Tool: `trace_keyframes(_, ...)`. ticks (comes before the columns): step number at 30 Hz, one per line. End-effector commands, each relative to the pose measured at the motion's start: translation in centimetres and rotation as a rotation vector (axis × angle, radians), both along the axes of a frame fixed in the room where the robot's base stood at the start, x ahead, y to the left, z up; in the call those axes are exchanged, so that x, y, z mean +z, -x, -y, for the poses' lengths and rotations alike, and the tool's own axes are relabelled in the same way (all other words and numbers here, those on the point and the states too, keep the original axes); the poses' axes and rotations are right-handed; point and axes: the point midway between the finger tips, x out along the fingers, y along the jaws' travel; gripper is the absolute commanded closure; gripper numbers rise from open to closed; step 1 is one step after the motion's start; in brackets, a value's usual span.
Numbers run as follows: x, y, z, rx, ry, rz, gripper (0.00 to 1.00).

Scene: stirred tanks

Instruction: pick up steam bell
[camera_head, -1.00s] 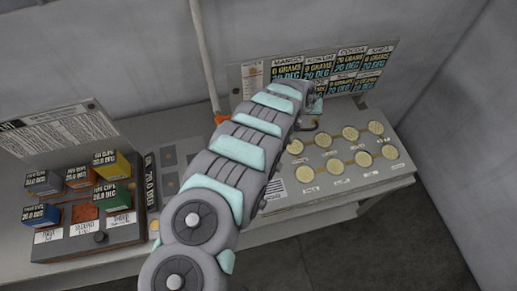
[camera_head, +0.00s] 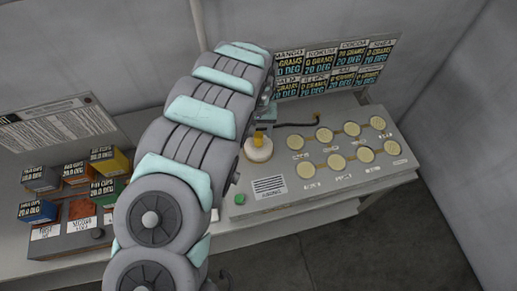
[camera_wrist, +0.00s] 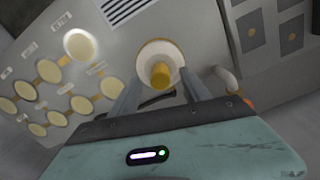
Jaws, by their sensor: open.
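A cream-white round piece with a yellow knob, which looks like the steam bell (camera_head: 258,151), sits at the left end of the grey panel. In the wrist view the bell (camera_wrist: 150,48) is near the top middle, its yellow knob facing the camera. My gripper (camera_wrist: 159,78) is open and empty. Its two fingers point at the bell, one on each side of the knob in that view. Whether they touch it I cannot tell. In the head view my arm covers the area left of the bell, and the fingers are hardly visible.
Several cream discs (camera_head: 351,129) stand in two rows on the panel (camera_head: 228,207), right of the bell. A dark hose or lever (camera_head: 298,124) lies behind it. Coloured boxes (camera_head: 109,160) stand on a unit at the left. A sign board (camera_head: 393,48) rises behind.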

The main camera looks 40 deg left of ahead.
Motion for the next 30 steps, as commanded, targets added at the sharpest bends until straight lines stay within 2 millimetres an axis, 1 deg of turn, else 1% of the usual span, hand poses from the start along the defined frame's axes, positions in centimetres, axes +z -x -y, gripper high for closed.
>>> trace_keyframes(5, -0.8, -0.2, -0.1, 0.000, 0.001, 0.000, 0.45)
trace_keyframes(13, -3.1, -0.8, -0.5, 0.002, 0.002, 0.003, 0.45)
trace_keyframes(18, -4.7, -0.7, -0.4, -0.001, 0.002, -0.001, 0.45)
trace_keyframes(23, -5.2, -0.8, -0.6, 0.000, -0.002, 0.002, 0.45)
trace_keyframes(30, -5.2, -0.8, -0.6, 0.000, -0.003, 0.002, 0.45)
